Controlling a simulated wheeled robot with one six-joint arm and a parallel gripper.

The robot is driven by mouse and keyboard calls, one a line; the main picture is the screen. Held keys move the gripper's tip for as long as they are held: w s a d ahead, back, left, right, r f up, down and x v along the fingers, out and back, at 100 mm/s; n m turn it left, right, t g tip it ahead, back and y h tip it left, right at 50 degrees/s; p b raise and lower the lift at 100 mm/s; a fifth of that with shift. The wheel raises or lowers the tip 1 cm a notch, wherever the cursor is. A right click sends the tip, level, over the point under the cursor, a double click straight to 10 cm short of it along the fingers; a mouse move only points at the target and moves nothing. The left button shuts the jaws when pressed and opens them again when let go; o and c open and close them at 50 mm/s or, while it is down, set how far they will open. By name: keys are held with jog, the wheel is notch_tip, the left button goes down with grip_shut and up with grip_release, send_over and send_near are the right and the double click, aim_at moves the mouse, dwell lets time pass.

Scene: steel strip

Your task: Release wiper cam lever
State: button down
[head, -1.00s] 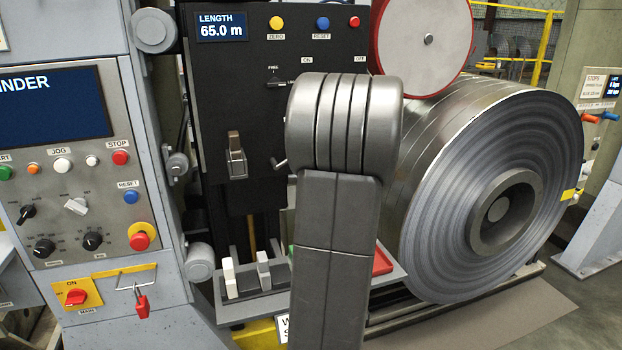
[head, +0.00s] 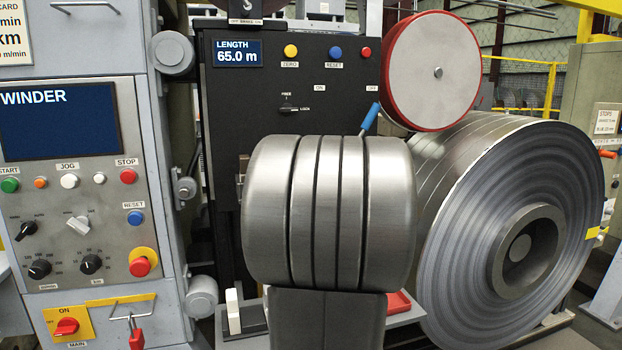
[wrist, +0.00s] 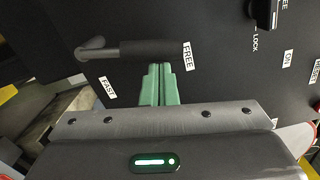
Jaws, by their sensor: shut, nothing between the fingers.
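In the wrist view, a lever with a dark grip (wrist: 150,48) and a bent metal end stands out from the black panel. The grip's right end is beside a FREE label (wrist: 189,56); a FAST label (wrist: 107,87) is lower left. I take it for the wiper cam lever, though its name is not readable. My gripper (wrist: 158,68) has green fingers, shut and empty, with tips just below the grip in the picture. I cannot tell whether they touch it. In the head view my arm hides the gripper and this lever.
A small knob (head: 290,108) marked FREE and LOCK sits on the black panel (head: 235,110). A blue handle (head: 370,118) shows above my arm. A red-rimmed disc (head: 430,70) and a large steel coil (head: 520,240) stand right. The winder console (head: 75,200) is left.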

jog(key=shift+s+a+r+n, duration=0.1)
jog(key=shift+a+r+n, duration=0.05)
jog(key=shift+a+n, duration=0.2)
dwell(0.5)
